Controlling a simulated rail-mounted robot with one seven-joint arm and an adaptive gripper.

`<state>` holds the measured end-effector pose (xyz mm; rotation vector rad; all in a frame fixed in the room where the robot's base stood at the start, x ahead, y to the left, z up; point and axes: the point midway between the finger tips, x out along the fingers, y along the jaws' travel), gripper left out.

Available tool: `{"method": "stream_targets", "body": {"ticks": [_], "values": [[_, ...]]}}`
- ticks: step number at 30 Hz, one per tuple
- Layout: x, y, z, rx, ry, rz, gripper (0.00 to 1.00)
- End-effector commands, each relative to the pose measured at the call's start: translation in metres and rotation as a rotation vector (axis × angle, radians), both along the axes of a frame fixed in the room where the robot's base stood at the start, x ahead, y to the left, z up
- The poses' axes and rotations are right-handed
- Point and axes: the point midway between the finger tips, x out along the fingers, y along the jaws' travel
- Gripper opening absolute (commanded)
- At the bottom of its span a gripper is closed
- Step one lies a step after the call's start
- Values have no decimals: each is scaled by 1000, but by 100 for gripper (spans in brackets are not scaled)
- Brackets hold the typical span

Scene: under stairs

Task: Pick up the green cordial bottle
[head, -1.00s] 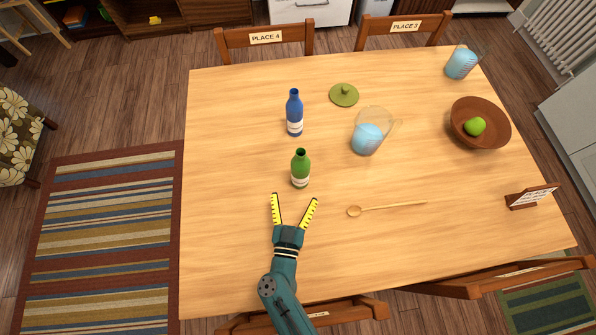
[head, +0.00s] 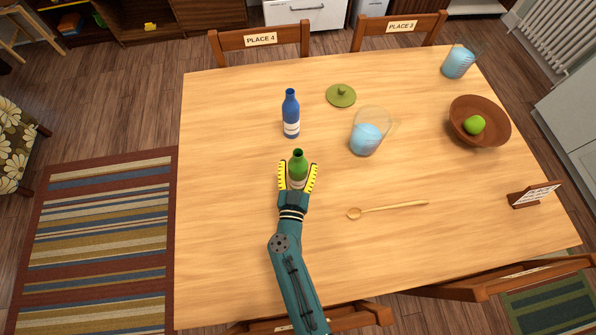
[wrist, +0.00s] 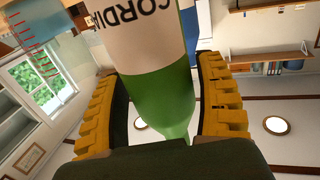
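The green cordial bottle (head: 299,165) stands upright on the wooden table, left of the table's middle. My gripper (head: 297,176) is low over the table with its two yellow fingers on either side of the bottle. In the wrist view the bottle (wrist: 158,95) fills the space between the fingers, with its white "CORDIA…" label towards the top of the picture. A gap shows between the bottle and the right finger; contact at the left finger is unclear. The bottle's lower part is partly hidden by my gripper in the head view.
A blue bottle (head: 291,115) stands just behind. A jug with blue liquid (head: 366,138) is to the right, a green lid (head: 341,95) behind it. A wooden spoon (head: 390,209) lies right of my arm. A brown bowl (head: 480,108) holds a green apple. The table's left side is clear.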

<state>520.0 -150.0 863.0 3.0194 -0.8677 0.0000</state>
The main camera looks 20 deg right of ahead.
Motion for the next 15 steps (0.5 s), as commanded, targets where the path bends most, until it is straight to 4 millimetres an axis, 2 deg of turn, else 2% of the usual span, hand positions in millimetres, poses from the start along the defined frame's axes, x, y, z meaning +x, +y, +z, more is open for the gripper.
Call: {"method": "stream_targets", "body": {"ticks": [1, 6, 8, 15], "values": [[0, 0, 0, 0, 0, 0, 60], [0, 0, 0, 0, 0, 0, 27], [0, 0, 0, 0, 0, 0, 18], [1, 0, 6, 0, -4, 0, 17]]}}
